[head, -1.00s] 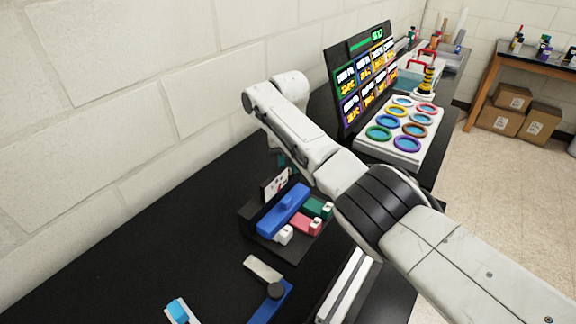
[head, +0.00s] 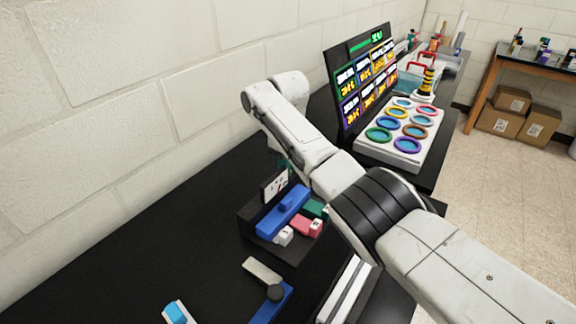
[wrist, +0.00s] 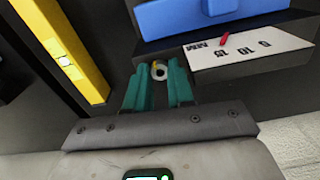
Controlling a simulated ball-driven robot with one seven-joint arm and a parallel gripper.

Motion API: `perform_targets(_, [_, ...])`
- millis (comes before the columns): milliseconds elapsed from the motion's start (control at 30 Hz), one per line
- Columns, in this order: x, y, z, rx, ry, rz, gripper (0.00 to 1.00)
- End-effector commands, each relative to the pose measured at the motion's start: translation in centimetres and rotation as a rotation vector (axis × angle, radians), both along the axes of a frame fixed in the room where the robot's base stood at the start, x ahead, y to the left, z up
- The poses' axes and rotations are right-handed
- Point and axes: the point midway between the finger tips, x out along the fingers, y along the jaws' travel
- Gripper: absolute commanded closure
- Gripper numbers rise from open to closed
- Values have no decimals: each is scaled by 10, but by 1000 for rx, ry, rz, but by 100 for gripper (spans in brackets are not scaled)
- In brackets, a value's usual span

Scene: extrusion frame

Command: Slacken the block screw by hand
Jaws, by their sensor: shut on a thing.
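The block screw (wrist: 160,70) shows in the wrist view as a small pale round head with a dark centre, between the tips of my gripper's teal fingers. My gripper (wrist: 159,84) is shut on it. The screw sits by the dark block (wrist: 168,60), beside a white card (wrist: 250,50) numbered 5, 10 and 15 with a red pointer near its "Nm" end. A blue bar (wrist: 205,14) lies on the block. In the head view the block (head: 247,228) stands near the wall, and my arm mostly hides my gripper and the screw.
A green piece, a red piece (head: 305,225) and white pieces lie beside the blue bar. A yellow bar (wrist: 65,50) crosses the wrist view's left. A display panel (head: 362,80) and a white tray of coloured rings (head: 400,145) stand behind my arm.

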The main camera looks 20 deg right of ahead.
Motion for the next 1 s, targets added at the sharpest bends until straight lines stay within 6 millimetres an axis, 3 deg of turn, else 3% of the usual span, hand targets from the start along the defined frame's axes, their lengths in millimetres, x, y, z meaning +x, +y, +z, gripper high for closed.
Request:
perform_targets(500, [0,1,0,2,-3,22,100])
perform_targets(533, [0,1,0,2,-3,22,76])
perform_targets(600, [0,1,0,2,-3,22,70])
perform_targets(800, [0,0,0,1,-1,22,51])
perform_targets(1000, [0,0,0,1,-1,21,51])
